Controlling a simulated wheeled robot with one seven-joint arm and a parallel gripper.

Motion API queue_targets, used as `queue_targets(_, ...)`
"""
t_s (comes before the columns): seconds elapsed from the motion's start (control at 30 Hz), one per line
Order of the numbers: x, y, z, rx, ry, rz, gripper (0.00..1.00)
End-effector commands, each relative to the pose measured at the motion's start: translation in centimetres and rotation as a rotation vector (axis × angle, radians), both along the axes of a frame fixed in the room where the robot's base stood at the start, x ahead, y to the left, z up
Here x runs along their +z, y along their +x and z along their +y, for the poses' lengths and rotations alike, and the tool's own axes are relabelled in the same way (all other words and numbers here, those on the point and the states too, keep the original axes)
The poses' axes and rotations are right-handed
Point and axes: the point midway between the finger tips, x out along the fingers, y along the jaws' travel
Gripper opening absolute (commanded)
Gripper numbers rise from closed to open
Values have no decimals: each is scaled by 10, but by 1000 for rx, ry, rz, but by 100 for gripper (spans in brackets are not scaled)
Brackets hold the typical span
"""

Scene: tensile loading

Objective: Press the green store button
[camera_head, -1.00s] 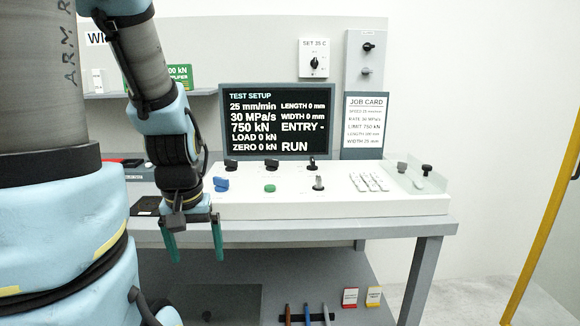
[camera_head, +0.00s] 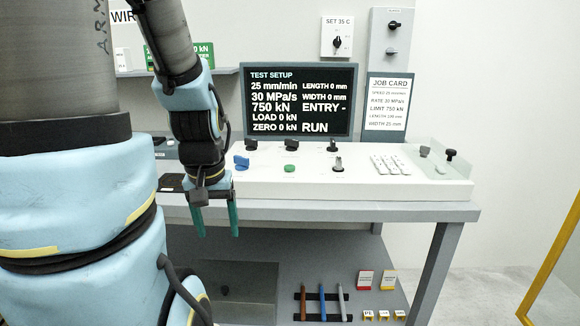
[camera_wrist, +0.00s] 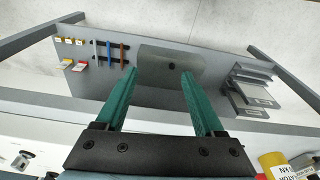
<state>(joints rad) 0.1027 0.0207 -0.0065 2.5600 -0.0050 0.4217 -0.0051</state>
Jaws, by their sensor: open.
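The green button (camera_head: 291,171) is a small round cap on the sloped white control panel (camera_head: 330,187), between a blue knob (camera_head: 241,162) on its left and a grey metallic switch (camera_head: 338,164) on its right. I take it for the store button; no label on it is readable. My gripper (camera_head: 216,222) hangs with green fingers pointing down, in front of the bench edge, left of and below the button. The fingers are apart and empty. In the wrist view my gripper (camera_wrist: 160,80) is also open, above the lower shelf. The green button does not show there.
A dark display (camera_head: 298,100) reading TEST SETUP stands behind the panel, with a job card (camera_head: 387,102) beside it. A yellow post (camera_head: 552,260) stands at right.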

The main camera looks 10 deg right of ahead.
Motion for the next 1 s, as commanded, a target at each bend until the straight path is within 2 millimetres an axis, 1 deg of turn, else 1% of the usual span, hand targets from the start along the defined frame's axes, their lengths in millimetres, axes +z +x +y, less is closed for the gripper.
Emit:
queue_targets(0.03,0,0,0,0,0,0,64)
queue_targets(0.07,0,0,0,0,0,0,60)
queue_targets(0.6,0,0,0,0,0,0,0)
queue_targets(1.0,0,0,0,0,0,0,0)
